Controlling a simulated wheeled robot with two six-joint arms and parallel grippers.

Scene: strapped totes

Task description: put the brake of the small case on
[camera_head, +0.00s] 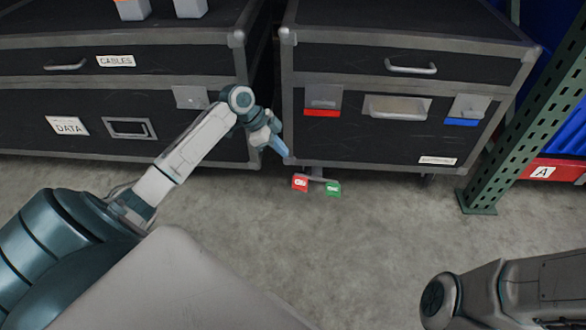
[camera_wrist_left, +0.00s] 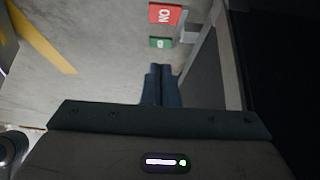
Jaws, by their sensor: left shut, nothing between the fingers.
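The small case (camera_head: 360,142) is the black, metal-edged case at the right in the head view. Low at its front left, a brake pedal pair sticks out over the floor: a red tab (camera_head: 300,183) and a green tab (camera_head: 333,188). In the left wrist view the red tab (camera_wrist_left: 165,14) reads ON, and the green tab (camera_wrist_left: 160,42) is nearer my fingers. My left gripper (camera_head: 285,152) is shut and empty, pointing down by the case's lower left corner, above the pedals. Its fingertips (camera_wrist_left: 160,70) look apart from both tabs. My right gripper is out of view.
A larger case (camera_head: 100,143) labelled CABLES and DATA stands at the left, with a narrow gap between the cases. A green rack post (camera_head: 480,190) and a red bin (camera_head: 555,170) marked A are at the right. The concrete floor in front is clear.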

